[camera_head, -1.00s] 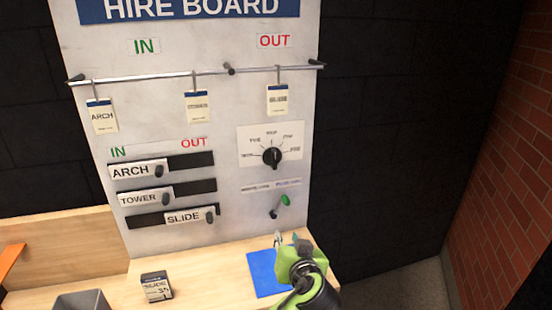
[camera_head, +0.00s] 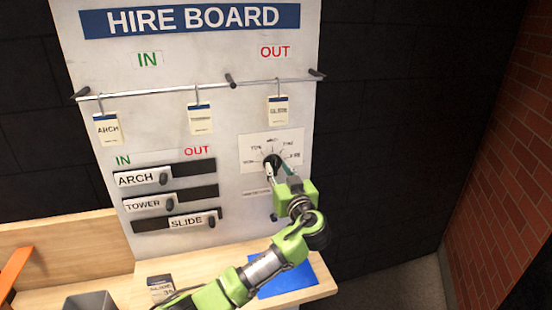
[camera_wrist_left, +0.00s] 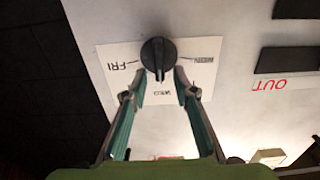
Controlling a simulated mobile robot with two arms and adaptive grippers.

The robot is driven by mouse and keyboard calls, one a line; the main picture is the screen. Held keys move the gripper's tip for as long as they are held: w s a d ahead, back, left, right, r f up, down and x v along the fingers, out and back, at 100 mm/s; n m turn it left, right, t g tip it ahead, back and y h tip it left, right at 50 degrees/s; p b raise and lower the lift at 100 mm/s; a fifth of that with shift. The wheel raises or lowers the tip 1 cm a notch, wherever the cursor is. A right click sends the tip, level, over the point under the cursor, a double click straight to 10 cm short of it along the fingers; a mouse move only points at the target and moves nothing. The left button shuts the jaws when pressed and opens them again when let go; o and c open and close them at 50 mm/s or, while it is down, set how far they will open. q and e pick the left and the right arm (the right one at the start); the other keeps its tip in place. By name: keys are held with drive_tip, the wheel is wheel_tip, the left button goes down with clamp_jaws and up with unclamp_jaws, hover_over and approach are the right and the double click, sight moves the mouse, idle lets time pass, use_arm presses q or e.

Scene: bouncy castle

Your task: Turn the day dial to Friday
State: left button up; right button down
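The day dial is a round black knob (camera_head: 272,161) on a white label plate (camera_head: 248,147) at the hire board's right. In the left wrist view the knob (camera_wrist_left: 158,54) appears upside down, with FRI at left and a blurred label below. Its raised ridge runs up and down there, in line with that lower label. My left gripper (camera_head: 277,170) is at the dial. Its fingers (camera_wrist_left: 160,88) are apart, with the tips on either side of the knob's near edge; I cannot tell whether they touch it. My right gripper is not in view.
Above the dial, tags hang from a metal rail (camera_head: 160,92). Left of it are the ARCH, TOWER and SLIDE sliders (camera_head: 186,221). A wooden ledge (camera_head: 318,292) below carries a blue mat (camera_head: 302,277), a small card block (camera_head: 160,288) and a grey bin (camera_head: 88,301).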

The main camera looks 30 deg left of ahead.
sight(274, 166)
use_arm(q)
drive_tip(key=shift+p+x, duration=0.35)
drive_tip(key=shift+x, duration=1.05)
clamp_jaws()
drive_tip(key=shift+f, duration=0.1)
